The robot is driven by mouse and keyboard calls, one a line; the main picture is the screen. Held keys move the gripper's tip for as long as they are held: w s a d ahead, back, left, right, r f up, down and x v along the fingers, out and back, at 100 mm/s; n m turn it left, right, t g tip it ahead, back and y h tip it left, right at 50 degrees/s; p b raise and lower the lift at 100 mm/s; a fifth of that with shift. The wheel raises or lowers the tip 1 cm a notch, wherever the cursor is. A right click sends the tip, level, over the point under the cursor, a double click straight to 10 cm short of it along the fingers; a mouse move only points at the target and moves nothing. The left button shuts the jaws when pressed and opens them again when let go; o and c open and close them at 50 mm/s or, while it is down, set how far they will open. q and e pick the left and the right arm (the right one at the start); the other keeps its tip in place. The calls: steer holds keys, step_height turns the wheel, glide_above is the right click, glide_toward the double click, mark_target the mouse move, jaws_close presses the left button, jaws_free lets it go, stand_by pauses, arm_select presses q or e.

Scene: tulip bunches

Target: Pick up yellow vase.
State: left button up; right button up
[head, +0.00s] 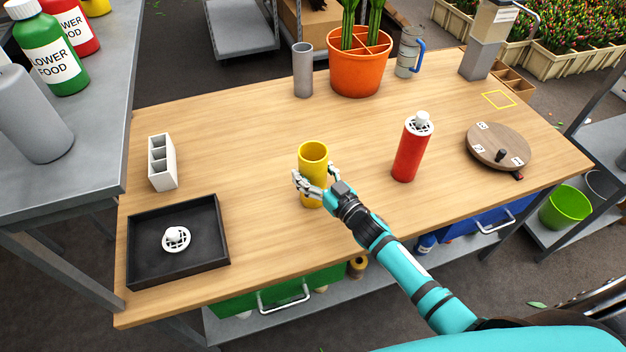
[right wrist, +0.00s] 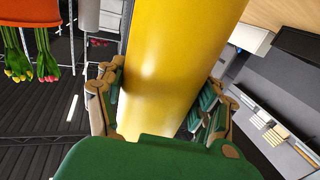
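The yellow vase (head: 313,163) is a plain open-topped cylinder, upright at the front middle of the wooden table. My right gripper (head: 314,180) is at its lower half, with a finger on each side. In the right wrist view the yellow vase (right wrist: 175,70) fills the middle. The fingers of my right gripper (right wrist: 165,92) lie against its left and right edges and look shut on it. The vase's base is partly hidden, and I cannot tell whether it is clear of the table. My left gripper is not in view.
A red bottle (head: 408,155) stands right of the vase, and a round wooden board (head: 499,147) is farther right. A black tray (head: 140,262) with a white piece and a white divided holder (head: 163,161) are left. A grey cylinder (head: 303,72) and orange pot (head: 358,78) stand behind.

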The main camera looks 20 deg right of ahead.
steer(key=c, duration=0.9)
steer(key=shift+o, duration=0.2)
steer(key=shift+r, duration=0.1)
